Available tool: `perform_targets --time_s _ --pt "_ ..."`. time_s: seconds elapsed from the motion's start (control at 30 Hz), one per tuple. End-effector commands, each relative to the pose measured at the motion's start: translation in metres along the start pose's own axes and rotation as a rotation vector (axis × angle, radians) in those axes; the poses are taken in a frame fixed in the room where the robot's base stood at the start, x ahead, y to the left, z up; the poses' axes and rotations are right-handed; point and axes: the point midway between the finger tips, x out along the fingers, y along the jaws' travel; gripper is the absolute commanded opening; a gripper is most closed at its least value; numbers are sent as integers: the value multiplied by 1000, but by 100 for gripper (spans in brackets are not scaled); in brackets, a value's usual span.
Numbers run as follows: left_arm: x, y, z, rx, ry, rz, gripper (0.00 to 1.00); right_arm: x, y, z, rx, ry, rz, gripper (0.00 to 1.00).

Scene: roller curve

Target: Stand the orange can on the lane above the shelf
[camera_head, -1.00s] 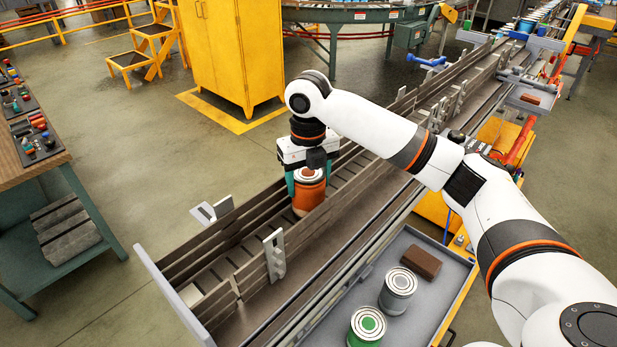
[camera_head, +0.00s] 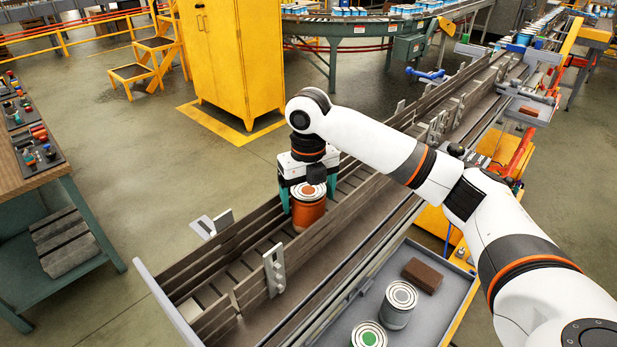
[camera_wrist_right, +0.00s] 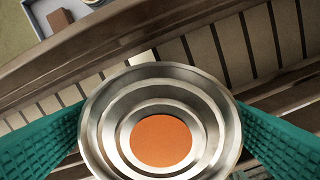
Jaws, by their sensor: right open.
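The orange can (camera_head: 308,214) stands upright on the dark slatted lane (camera_head: 253,262), between its side rails. Its silver ringed lid with an orange centre (camera_wrist_right: 160,141) fills the middle of the right wrist view. My right gripper (camera_head: 308,196) is over the can from above, its teal fingers on either side of it. The fingers are spread open; in the right wrist view they lie left and right of the lid. The can's base is hidden by the near rail. My left gripper is not in view.
The grey shelf (camera_head: 432,314) beside and below the lane holds a silver-lidded can (camera_head: 399,306), a green-lidded can (camera_head: 369,335) and a brown block (camera_head: 423,274). A grey bracket (camera_head: 274,270) stands on the near rail. A yellow cabinet (camera_head: 234,60) is behind.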

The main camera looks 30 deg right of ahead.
Motion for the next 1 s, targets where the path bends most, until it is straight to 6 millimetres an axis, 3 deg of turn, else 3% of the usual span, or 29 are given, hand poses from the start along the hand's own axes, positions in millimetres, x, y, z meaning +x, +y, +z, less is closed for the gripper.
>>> perform_targets --time_s 0.23,0.5,0.7,1.0 --pt "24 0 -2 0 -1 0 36 -46 -1 -1 -2 9 -2 86" --pt "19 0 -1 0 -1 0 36 -98 1 0 1 6 1 86" --pt "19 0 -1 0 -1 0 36 -114 0 0 1 2 0 86" --pt "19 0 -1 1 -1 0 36 -116 0 0 0 1 0 86"
